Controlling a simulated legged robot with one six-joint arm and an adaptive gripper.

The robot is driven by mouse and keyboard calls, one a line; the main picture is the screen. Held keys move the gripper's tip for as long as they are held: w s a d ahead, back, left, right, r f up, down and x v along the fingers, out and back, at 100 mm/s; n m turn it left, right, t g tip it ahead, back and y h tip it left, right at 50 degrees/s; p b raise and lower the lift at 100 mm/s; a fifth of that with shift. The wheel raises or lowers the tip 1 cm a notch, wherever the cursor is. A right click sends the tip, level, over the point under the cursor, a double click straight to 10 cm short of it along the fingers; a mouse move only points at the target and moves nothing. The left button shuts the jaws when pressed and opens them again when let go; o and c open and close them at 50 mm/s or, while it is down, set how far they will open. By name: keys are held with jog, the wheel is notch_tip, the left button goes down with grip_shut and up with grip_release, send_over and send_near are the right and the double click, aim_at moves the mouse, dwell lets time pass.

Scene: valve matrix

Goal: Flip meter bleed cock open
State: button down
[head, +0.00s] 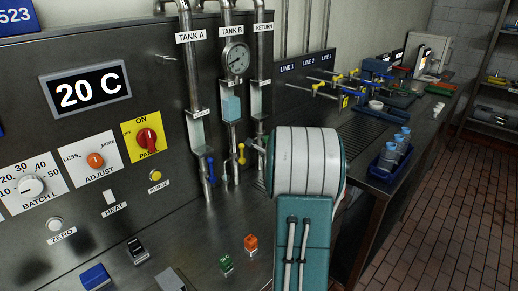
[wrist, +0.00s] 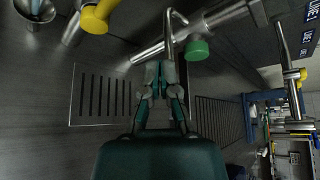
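No label in either view reads meter bleed cock, so I cannot tell for sure which fitting it is. In the wrist view, my gripper (wrist: 161,70) has its fingers drawn close together, with their tips near a metal pipe (wrist: 150,52). A thin bent metal rod (wrist: 169,25) stands just beyond the tips; whether they touch it is unclear. A green knob (wrist: 197,50) is right of the tips and a yellow knob (wrist: 95,20) is up left. In the head view, my teal and white arm hides the gripper. A blue handle (head: 211,170) and a yellow handle (head: 241,153) hang under the tank pipes.
A round gauge (head: 236,58) is on the TANK B pipe. The panel left has dials and a 20 C display (head: 88,90). Small orange (head: 251,242) and green (head: 226,263) blocks lie on the bench. A blue tray (head: 383,170) with bottles stands at right.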

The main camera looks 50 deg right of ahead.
jog(key=shift+s+a, duration=1.8)
jog(key=shift+s, duration=0.7)
jog(key=w+a+r+n+y, duration=0.1)
jog(key=a+r+n+y, duration=0.3)
jog(key=a, duration=0.6)
jog(key=w+a+r+n+y, duration=0.1)
jog(key=a+n+y, duration=0.1)
jog(key=a+n, duration=0.6)
jog(key=w+a+r+n+y, duration=0.1)
jog(key=a+r+n+y, duration=0.2)
jog(key=a, duration=1)
jog(key=s+a+n+g+y, duration=0.2)
jog(key=s+a+n+g, duration=0.3)
jog(key=s+a+n, duration=0.55)
jog(key=s+a+n+g+h, duration=0.1)
jog(key=s+n+h, duration=0.1)
jog(key=s, duration=0.3)
jog(key=s+a+f+n+h, duration=0.1)
jog(key=s+a+n+h, duration=0.1)
jog(key=s, duration=0.3)
jog(key=shift+s+a+f+n+g+h, duration=0.3)
jog(key=shift+n+g, duration=0.1)
jog(key=shift+n, duration=0.25)
